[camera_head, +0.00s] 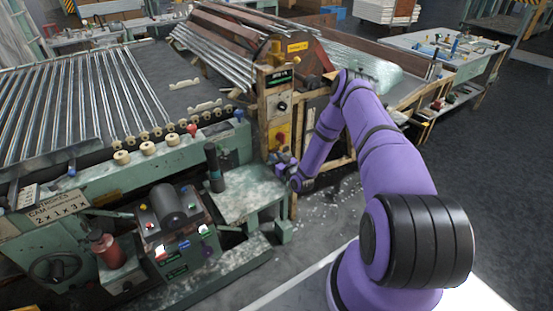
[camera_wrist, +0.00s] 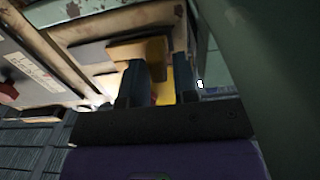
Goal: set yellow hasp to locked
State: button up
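My gripper (camera_head: 281,160) is low in front of the wooden control post, its fingers small and partly hidden in the head view. In the wrist view, the two dark fingers of my gripper (camera_wrist: 159,75) stand apart. A yellow part (camera_wrist: 161,90), perhaps the yellow hasp, shows between and behind them. I cannot tell whether a finger touches it. A tan-yellow block (camera_wrist: 138,48) lies just beyond the fingertips. In the head view a yellow plate (camera_head: 279,132) with a red spot sits on the post just above my gripper. Whether the hasp is locked cannot be made out.
The wooden post (camera_head: 263,98) carries a black knob (camera_head: 282,106) and a yellow label. A green machine table (camera_head: 245,187) stands left of my gripper, with a dark cylinder (camera_head: 213,168) on it. A roller bed fills the left. Grey floor (camera_head: 490,160) is free at right.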

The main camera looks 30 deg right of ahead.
grip_shut()
jog(key=shift+d, duration=1.45)
jog(key=shift+o, duration=1.7)
grip_release()
jog(key=shift+d, duration=0.1)
jog(key=s, duration=1)
jog(key=shift+s, duration=0.4)
jog(key=shift+d, duration=0.15)
